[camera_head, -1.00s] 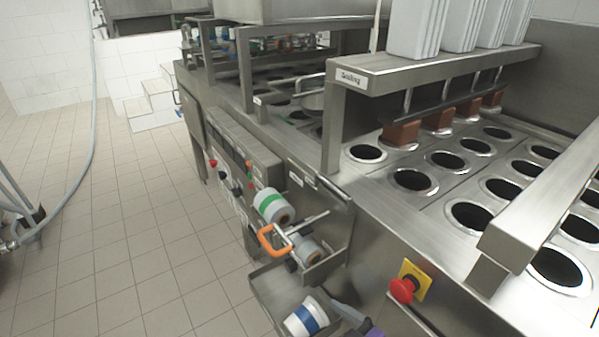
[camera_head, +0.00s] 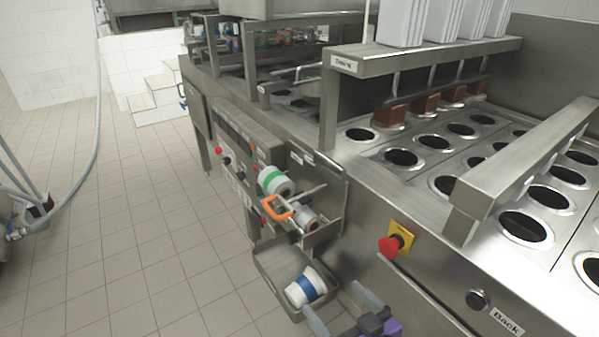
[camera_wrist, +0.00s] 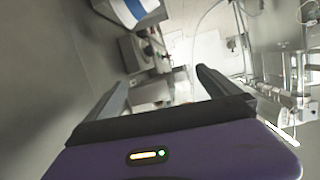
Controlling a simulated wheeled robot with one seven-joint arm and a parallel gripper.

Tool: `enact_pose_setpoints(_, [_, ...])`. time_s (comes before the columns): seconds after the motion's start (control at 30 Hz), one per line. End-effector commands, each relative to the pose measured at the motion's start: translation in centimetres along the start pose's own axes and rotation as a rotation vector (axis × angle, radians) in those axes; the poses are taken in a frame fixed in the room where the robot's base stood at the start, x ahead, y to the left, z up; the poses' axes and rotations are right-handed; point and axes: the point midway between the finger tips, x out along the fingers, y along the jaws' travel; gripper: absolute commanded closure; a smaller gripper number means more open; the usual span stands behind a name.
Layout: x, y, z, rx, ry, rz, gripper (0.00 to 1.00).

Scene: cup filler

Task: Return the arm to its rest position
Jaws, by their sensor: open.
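My gripper (camera_head: 342,306) is at the bottom of the head view, with its two grey fingers apart and nothing between them. In the wrist view the gripper (camera_wrist: 158,88) is also open and empty above its purple body. A white cup with a blue band (camera_head: 306,288) lies tilted in a metal tray (camera_head: 268,262), left of my gripper and apart from it. The cup also shows at the top of the wrist view (camera_wrist: 138,10).
A steel filling machine (camera_head: 400,240) with rows of round holes takes up the right side. A red stop button (camera_head: 390,246) sticks out near my gripper. A roll with a green band (camera_head: 275,181) and an orange handle (camera_head: 277,209) are above the tray.

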Motion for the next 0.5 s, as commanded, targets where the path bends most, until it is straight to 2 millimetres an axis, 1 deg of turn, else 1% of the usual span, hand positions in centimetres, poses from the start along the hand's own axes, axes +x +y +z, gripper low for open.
enact_pose_setpoints(0.1, [-1.6,1.3,0.3,0.037,0.038,0.086,0.0])
enact_pose_setpoints(0.27, [-4.5,2.6,1.2,0.077,0.088,0.189,0.0])
enact_pose_setpoints(0.37, [-6.8,3.1,2.2,0.098,0.117,0.251,0.0])
enact_pose_setpoints(0.47, [-9.8,3.3,3.5,0.116,0.151,0.316,0.0])
enact_pose_setpoints(0.5, [-11.3,3.3,4.1,0.121,0.164,0.342,0.0])
